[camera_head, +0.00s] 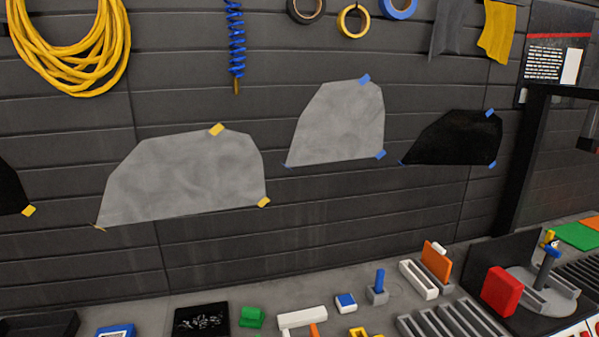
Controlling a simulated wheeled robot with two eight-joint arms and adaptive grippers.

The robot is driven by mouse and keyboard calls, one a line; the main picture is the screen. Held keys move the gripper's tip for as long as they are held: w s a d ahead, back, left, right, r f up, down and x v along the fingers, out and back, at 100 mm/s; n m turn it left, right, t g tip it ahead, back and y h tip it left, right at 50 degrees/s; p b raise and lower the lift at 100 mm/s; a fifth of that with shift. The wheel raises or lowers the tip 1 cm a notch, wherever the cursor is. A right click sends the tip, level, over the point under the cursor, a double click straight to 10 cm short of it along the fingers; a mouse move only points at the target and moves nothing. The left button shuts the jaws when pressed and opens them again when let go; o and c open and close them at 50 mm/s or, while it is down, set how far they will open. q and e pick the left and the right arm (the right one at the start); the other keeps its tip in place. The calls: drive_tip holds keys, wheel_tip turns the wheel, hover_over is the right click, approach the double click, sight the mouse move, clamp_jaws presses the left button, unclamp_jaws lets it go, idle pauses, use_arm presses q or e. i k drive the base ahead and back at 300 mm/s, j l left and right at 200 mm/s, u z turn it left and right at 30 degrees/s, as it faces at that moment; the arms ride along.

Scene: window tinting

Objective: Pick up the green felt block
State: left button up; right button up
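A small green block (252,317) lies on the grey bench at the bottom of the head view, left of centre. It looks like the felt block, but its material is too small to tell. It sits between a black tray with light bits in it (190,322) and a white bar-shaped piece (300,317). Nothing covers it from above. Neither of my grippers is in the head view.
A blue-and-white piece (346,301), a blue-handled tool in a grey holder (378,287) and a grey slotted rack (450,320) stand to the right. A red block (501,290) is farther right. Film sheets (190,175) are taped to the wall behind.

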sight(250, 317)
drive_tip(key=i+l, duration=0.35)
drive_tip(key=l, duration=0.15)
drive_tip(key=i+l, duration=0.3)
drive_tip(key=l, duration=0.15)
